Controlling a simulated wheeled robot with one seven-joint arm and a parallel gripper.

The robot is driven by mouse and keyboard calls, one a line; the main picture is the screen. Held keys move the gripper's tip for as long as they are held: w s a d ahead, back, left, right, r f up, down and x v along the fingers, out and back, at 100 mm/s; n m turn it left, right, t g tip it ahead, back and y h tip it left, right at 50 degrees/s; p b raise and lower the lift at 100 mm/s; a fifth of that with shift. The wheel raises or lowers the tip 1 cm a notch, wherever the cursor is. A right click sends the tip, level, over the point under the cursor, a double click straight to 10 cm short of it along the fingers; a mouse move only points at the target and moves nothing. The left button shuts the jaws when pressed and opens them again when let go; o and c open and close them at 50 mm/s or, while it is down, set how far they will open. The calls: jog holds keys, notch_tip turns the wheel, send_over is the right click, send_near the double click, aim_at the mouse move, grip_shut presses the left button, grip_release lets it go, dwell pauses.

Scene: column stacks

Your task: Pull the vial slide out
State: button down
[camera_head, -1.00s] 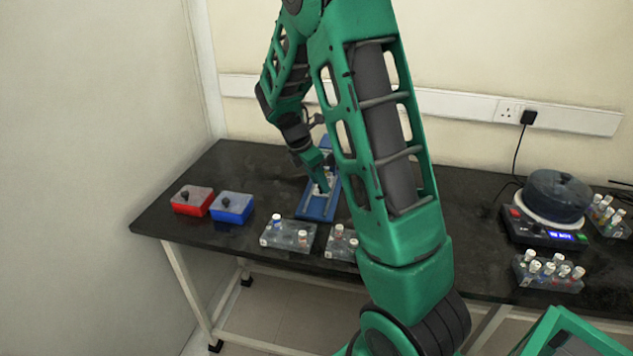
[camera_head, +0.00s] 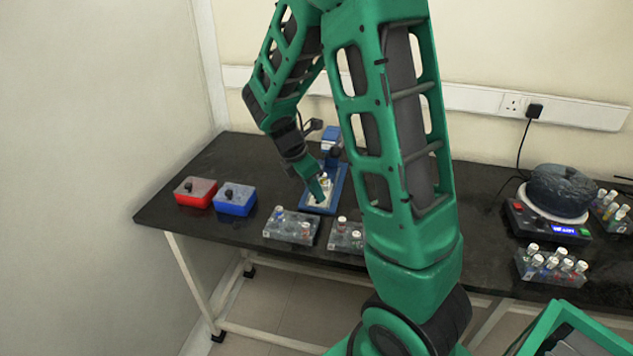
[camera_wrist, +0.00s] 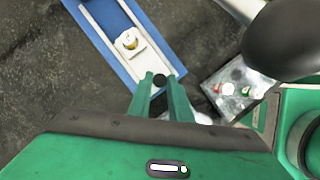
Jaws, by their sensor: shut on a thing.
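The white vial slide (camera_wrist: 148,57) sits in a long blue base (camera_wrist: 103,50), which also shows in the head view (camera_head: 341,185). A vial (camera_wrist: 130,40) with a yellowish ring stands upright in the slide. A small black knob (camera_wrist: 160,79) is at the slide's near end. My gripper (camera_wrist: 160,86) is shut on this knob, one green finger on each side. In the head view my gripper (camera_head: 321,197) is low over the near part of the base and partly hides the slide.
A red box (camera_head: 195,193) and a blue box (camera_head: 234,201) stand to the left. Two clear vial racks (camera_head: 290,228) (camera_head: 346,238) stand in front of the base. A device with a dark round pot (camera_head: 560,190) and more vial racks (camera_head: 553,270) are at the right.

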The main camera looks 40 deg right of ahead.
jog(key=shift+a, duration=0.25)
jog(key=c, duration=1.6)
grip_release()
jog(key=shift+c, duration=0.2)
jog(key=shift+s, duration=0.1)
jog(key=v, duration=1)
jog(key=shift+r, duration=0.4)
